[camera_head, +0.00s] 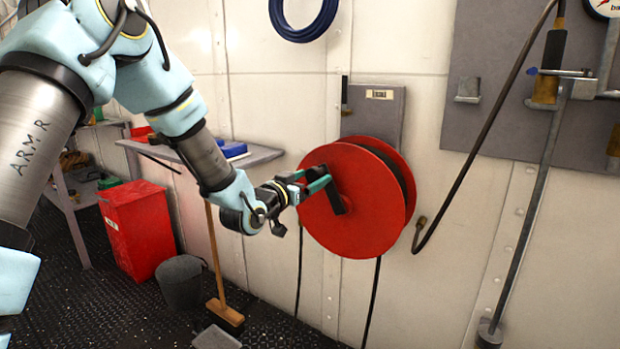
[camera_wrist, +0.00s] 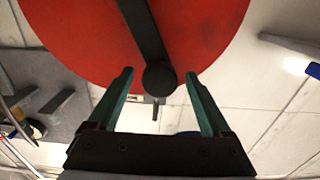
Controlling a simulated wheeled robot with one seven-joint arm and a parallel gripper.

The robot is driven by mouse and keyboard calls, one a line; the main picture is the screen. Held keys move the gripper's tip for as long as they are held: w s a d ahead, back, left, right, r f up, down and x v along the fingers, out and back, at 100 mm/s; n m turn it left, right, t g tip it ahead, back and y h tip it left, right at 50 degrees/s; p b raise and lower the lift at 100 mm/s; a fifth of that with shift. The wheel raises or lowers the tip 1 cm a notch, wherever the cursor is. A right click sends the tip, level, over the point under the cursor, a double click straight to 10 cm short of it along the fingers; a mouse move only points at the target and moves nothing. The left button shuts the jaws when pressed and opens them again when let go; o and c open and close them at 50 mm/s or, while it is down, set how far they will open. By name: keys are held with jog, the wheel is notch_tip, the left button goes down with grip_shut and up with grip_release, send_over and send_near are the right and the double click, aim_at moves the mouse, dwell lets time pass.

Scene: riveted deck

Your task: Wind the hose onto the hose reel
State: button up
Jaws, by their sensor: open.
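The red hose reel (camera_head: 378,222) is mounted on the wall with a black crank arm on its front face. Dark hose (camera_head: 371,300) hangs below it toward the floor. In the wrist view the red disc (camera_wrist: 85,25) fills the top, and the black crank arm (camera_wrist: 140,30) runs down to a round black knob (camera_wrist: 160,77). My gripper (camera_head: 318,178) is at the left front of the reel. In the wrist view my open gripper (camera_wrist: 160,84) has its green fingers on either side of the knob, with a gap to each.
A grey shelf (camera_head: 255,157) juts from the wall left of the reel. A red bin (camera_head: 140,228), a dark bucket (camera_head: 181,282) and a broom (camera_head: 225,312) stand below. A hanging black hose (camera_head: 470,150) and grey panel with pipes (camera_head: 500,70) are at right.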

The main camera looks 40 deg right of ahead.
grip_shut()
dwell(0.7)
dwell(0.3)
